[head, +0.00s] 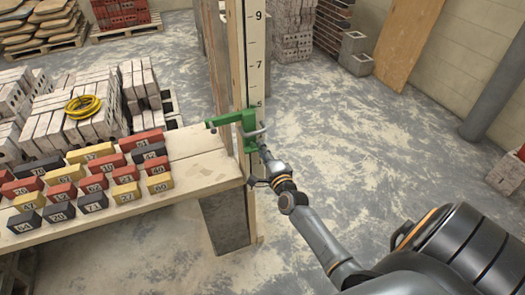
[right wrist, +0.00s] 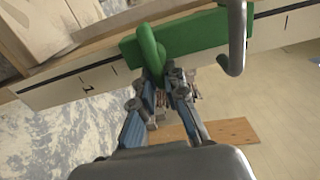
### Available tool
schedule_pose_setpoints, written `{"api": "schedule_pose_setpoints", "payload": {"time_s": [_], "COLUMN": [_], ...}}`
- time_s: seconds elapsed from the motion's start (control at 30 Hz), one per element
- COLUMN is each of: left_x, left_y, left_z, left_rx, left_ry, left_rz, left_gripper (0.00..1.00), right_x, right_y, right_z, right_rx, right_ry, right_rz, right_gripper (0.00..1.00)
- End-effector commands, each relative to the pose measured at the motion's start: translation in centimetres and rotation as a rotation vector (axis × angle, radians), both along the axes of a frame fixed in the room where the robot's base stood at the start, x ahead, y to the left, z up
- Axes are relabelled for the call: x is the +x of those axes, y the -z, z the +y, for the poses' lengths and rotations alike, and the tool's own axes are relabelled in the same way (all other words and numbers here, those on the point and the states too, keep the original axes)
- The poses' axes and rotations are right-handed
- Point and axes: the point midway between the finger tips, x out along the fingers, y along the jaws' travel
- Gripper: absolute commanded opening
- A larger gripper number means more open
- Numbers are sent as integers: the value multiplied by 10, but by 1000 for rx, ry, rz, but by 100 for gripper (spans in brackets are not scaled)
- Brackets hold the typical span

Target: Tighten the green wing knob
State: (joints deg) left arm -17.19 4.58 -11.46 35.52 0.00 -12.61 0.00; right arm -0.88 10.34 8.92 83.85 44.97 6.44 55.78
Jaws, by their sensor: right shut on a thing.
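A green clamp (head: 238,125) sits on the upright wooden post with a black-marked scale (head: 255,60), at the right end of the bench. In the right wrist view, the green wing knob (right wrist: 150,48) stands up in front of a flat green plate (right wrist: 195,36) on the scale. My right gripper (head: 263,151) reaches the clamp from the lower right. In the right wrist view its fingers (right wrist: 162,88) are closed on the knob's near end. The exact contact is partly hidden by the fingers. My left gripper is not in view.
A grey metal hooked rod (right wrist: 236,40) hangs close to the right of the knob. The wooden bench (head: 205,170) holds several numbered red, yellow and black blocks (head: 95,185). Stacked bricks (head: 75,115) stand behind.

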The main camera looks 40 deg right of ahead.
Motion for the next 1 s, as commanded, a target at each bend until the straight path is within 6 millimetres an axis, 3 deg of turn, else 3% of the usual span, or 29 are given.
{"api": "schedule_pose_setpoints", "payload": {"time_s": [0.43, 0.47, 0.57, 0.87, 1.0], "left_x": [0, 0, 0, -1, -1], "left_y": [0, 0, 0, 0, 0], "left_z": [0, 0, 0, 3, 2], "left_rx": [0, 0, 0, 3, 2], "left_ry": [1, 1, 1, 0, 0], "left_rz": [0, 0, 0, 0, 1], "left_gripper": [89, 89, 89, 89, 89], "right_x": [0, 0, 0, 0, -10], "right_y": [1, 1, 1, 0, 1], "right_z": [2, 2, 2, 1, 4], "right_rx": [17, 17, 16, 13, 13], "right_ry": [-4, -4, -3, -1, -1], "right_rz": [-2, -2, -2, -3, -1], "right_gripper": [0, 14, 35, 35, 35]}}
